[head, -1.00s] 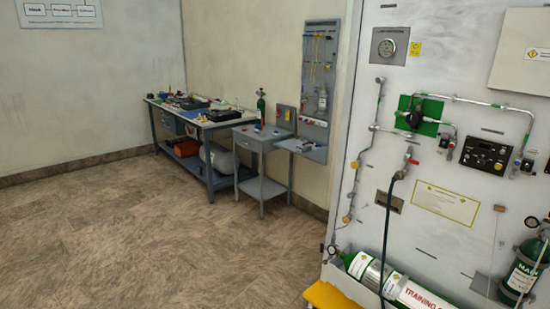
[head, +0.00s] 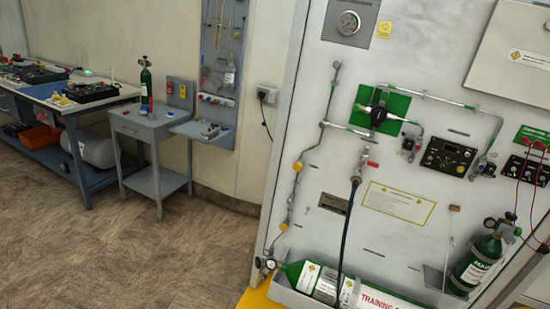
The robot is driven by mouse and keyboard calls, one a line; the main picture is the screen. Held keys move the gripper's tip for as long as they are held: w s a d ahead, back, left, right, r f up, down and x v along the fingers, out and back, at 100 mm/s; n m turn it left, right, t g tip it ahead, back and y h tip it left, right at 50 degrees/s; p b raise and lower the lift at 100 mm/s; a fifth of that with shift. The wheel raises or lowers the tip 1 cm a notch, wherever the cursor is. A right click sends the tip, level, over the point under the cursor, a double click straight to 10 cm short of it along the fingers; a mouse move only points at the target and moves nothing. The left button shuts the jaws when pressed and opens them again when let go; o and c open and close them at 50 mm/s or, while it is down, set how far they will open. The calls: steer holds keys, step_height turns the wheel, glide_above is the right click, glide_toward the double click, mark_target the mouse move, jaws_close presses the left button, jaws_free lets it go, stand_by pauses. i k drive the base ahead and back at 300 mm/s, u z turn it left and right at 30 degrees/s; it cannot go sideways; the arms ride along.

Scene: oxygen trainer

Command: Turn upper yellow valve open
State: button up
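A grey pipe runs down the left side of the white trainer panel (head: 395,150). Small yellow valves sit along it. The upper yellow valve (head: 297,167) is small, and I cannot tell its handle position. A lower yellow valve (head: 283,226) sits further down the same pipe, just above the tray. My gripper is not in view.
A black hose (head: 346,235) hangs down the panel right of the valves. A green training cylinder (head: 305,276) lies in a tray at the panel's foot. A grey side table (head: 150,127) and a workbench (head: 60,103) stand left. The floor (head: 130,250) in front is clear.

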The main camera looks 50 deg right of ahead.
mark_target(297, 167)
steer(key=z, duration=0.15)
steer(key=i, duration=1)
steer(key=z, duration=0.35)
